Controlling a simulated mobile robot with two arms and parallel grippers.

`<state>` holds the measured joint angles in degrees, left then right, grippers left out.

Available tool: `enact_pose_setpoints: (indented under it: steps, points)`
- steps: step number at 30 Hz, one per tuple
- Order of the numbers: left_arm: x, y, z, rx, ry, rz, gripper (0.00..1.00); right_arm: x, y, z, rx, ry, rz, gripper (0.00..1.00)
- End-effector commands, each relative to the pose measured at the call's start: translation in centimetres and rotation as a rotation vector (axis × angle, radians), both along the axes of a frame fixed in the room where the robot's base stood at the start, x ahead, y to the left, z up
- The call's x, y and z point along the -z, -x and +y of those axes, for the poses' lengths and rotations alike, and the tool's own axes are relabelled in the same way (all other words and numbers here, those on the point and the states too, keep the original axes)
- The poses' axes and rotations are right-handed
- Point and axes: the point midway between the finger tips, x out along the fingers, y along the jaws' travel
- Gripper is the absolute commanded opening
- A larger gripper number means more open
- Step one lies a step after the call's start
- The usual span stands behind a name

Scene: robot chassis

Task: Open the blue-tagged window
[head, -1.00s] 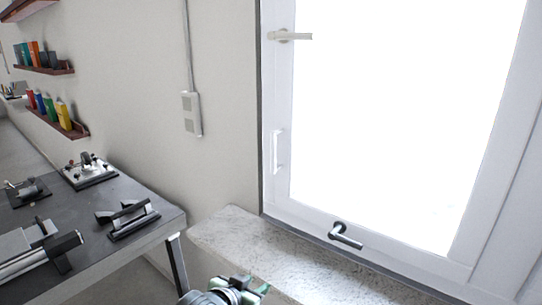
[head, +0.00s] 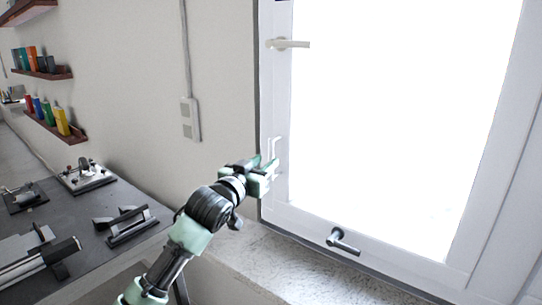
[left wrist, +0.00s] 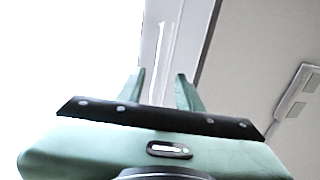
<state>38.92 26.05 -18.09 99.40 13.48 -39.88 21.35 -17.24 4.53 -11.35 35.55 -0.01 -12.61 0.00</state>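The window has a white frame (head: 350,225) and a bright, washed-out pane. A white upright pull handle (head: 272,146) sits on the left side of the frame. A pale lever handle (head: 292,44) is above it, and a grey metal handle (head: 343,242) is on the bottom rail. A small dark blue patch (head: 281,1) shows at the top edge; I cannot tell whether it is the tag. My left gripper (head: 268,170) is at the pull handle's lower end, hiding part of it. In the left wrist view its fingers (left wrist: 160,76) are apart, with the white handle (left wrist: 165,48) beyond and between them.
A stone sill (head: 290,268) lies below the window. A dark workbench (head: 75,215) with metal tools stands at left. Wall shelves (head: 55,130) hold coloured items. A wall socket (head: 190,118) with a cable is left of the window.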

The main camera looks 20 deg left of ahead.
Motion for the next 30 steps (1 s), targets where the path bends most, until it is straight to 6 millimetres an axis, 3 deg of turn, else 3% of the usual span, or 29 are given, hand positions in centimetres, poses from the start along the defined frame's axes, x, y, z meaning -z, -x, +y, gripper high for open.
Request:
enact_pose_setpoints:
  steps: [3,9,20,24,30]
  points:
    - [-0.2,-2.0,-0.3,-0.001,0.000,0.002,0.36,-0.8,0.0,0.1,0.000,0.000,0.000,0.38]
    - [-0.1,-4.1,-0.6,-0.001,0.000,0.002,0.36,-1.2,0.0,0.1,0.000,0.000,-0.001,0.38]
    - [0.1,-4.6,-0.7,0.000,-0.001,0.001,0.36,-1.3,-0.1,0.1,-0.002,-0.001,-0.001,0.38]
    - [0.1,-4.6,-0.7,0.000,-0.001,0.001,0.00,-1.3,-0.1,0.1,-0.002,-0.001,-0.001,0.38]
    - [0.1,-4.6,-0.7,0.000,-0.001,0.002,0.00,-1.3,-0.1,0.1,-0.002,-0.001,-0.001,0.38]
